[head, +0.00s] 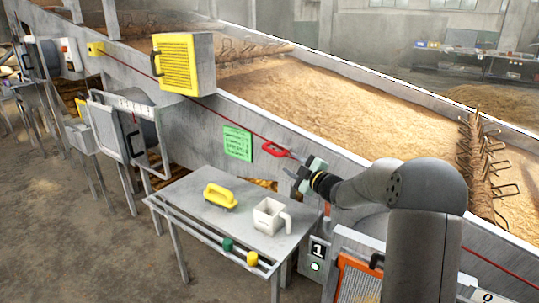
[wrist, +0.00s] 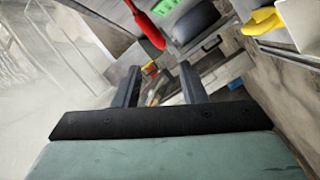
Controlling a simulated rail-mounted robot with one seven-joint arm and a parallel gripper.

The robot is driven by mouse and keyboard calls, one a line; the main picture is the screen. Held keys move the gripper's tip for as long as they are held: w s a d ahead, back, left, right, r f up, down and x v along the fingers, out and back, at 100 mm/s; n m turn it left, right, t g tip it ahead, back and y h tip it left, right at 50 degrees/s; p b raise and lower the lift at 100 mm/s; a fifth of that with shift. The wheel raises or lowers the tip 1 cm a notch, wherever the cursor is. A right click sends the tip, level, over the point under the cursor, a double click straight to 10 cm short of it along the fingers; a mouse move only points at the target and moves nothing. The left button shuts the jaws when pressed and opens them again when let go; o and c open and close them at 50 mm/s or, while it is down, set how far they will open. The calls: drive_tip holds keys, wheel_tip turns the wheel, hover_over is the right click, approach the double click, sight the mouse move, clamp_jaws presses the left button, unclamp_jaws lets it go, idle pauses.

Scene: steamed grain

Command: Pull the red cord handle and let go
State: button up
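The red cord handle (head: 273,149) is a small red loop hanging on a thin red cord that runs along the metal trough wall. In the wrist view a red handle-like part (wrist: 148,26) shows beyond and above the fingertips. My gripper (head: 291,167) is just right of and slightly below the handle in the head view. In the wrist view my gripper (wrist: 158,74) has its two dark fingers apart with nothing between them. The handle appears apart from the fingers.
Below is a metal table (head: 180,205) with a yellow brush-like tool (head: 220,196) and a white jug (head: 271,216). A green notice (head: 237,142) is on the trough wall. A yellow-fronted box (head: 183,63) stands on the trough's edge. Grain (head: 320,110) fills the trough behind.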

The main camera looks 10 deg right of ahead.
sight(275, 154)
drive_tip(key=x, duration=1.1)
drive_tip(key=shift+w+a, duration=0.2)
